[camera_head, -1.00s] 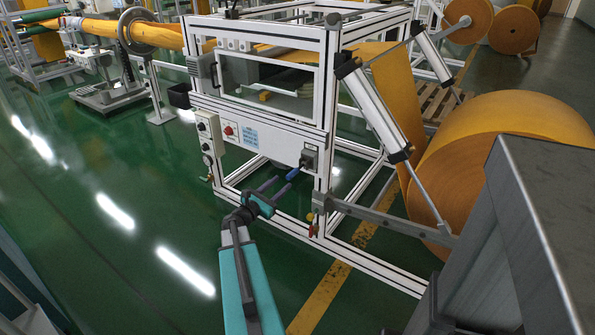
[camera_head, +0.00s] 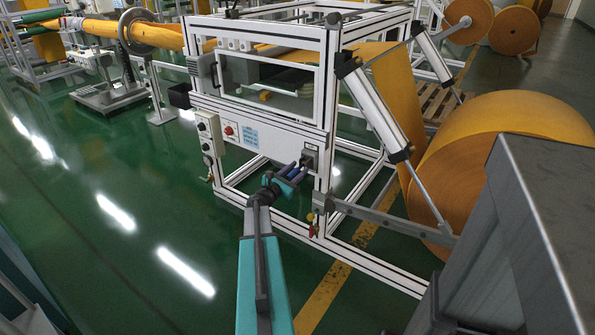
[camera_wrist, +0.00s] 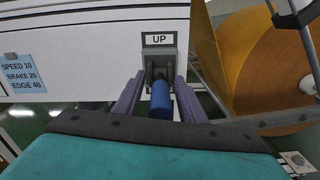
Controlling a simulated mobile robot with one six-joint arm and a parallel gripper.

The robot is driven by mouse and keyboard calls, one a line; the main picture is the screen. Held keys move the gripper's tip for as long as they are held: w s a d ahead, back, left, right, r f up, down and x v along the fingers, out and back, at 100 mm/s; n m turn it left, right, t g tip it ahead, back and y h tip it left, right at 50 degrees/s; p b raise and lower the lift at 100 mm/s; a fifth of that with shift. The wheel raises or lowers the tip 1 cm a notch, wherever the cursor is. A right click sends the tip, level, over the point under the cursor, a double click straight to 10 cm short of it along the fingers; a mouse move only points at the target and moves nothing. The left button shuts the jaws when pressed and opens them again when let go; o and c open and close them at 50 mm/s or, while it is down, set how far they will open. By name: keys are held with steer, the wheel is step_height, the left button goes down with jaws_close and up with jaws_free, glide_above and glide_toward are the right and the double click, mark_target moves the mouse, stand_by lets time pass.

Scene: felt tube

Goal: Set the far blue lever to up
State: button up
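The blue lever (camera_wrist: 161,100) sticks out and downward from a grey mount (camera_wrist: 160,62) on the machine's white front panel. A label reading "UP" (camera_wrist: 158,39) is above the mount. In the head view a bit of the blue lever (camera_head: 293,173) shows, mostly hidden by my gripper (camera_head: 297,167). In the wrist view my gripper (camera_wrist: 160,82) is open, with one finger on each side of the lever. A narrow gap seems to show on both sides, so it does not look gripped.
A control box (camera_head: 208,133) with knobs and a red button (camera_head: 229,130) are left on the panel. The machine's white frame post (camera_head: 328,110) and an orange felt roll (camera_head: 500,150) are to the right.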

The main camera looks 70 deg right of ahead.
steer(key=shift+s+d, duration=0.1)
steer(key=shift+d, duration=0.3)
jaws_close()
steer(key=shift+a, duration=0.35)
steer(key=shift+d, duration=0.25)
